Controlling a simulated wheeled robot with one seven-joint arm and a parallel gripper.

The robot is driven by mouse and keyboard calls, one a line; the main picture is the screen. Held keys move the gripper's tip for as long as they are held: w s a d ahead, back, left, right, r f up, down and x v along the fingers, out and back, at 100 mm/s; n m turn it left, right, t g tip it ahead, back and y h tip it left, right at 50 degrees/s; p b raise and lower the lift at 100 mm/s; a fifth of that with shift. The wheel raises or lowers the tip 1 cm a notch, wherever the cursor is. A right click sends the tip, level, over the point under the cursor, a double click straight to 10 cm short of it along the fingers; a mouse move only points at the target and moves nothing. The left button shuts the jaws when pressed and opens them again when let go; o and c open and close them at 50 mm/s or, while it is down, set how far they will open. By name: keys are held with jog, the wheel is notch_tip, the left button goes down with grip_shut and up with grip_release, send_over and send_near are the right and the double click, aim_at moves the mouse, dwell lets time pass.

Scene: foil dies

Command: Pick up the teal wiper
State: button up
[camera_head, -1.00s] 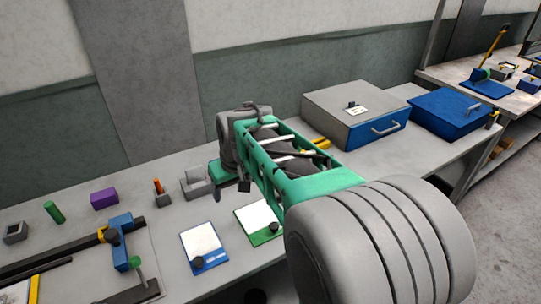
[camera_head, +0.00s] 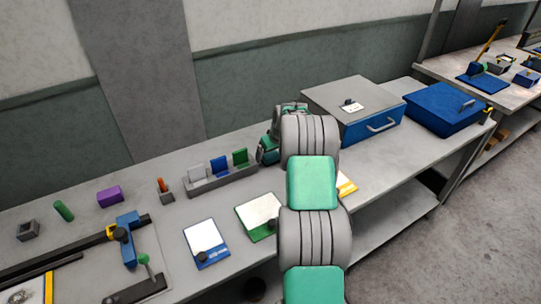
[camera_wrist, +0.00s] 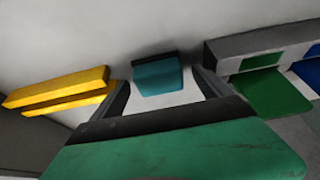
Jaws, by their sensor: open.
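The teal wiper (camera_wrist: 158,76) shows in the wrist view, upper middle, as a small teal block with a dark strip along its far edge. It lies on the pale bench top. My gripper (camera_wrist: 163,88) is open, with a dark finger on either side of the picture's middle. The wiper appears in the gap between the fingertips, with grey surface visible around it; nothing is clasped. In the head view my arm covers the area around the gripper, and I cannot make out the wiper there.
A grey rack (camera_head: 222,181) with white, blue and green plates stands left of my arm; it also shows in the wrist view (camera_wrist: 230,50). Yellow bars (camera_wrist: 60,90) lie left of the wiper. A grey-and-blue box (camera_head: 352,108) and blue case (camera_head: 444,108) stand right.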

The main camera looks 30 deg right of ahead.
jog(key=shift+w+f, duration=0.15)
jog(key=shift+f, duration=0.1)
jog(key=c, duration=1.5)
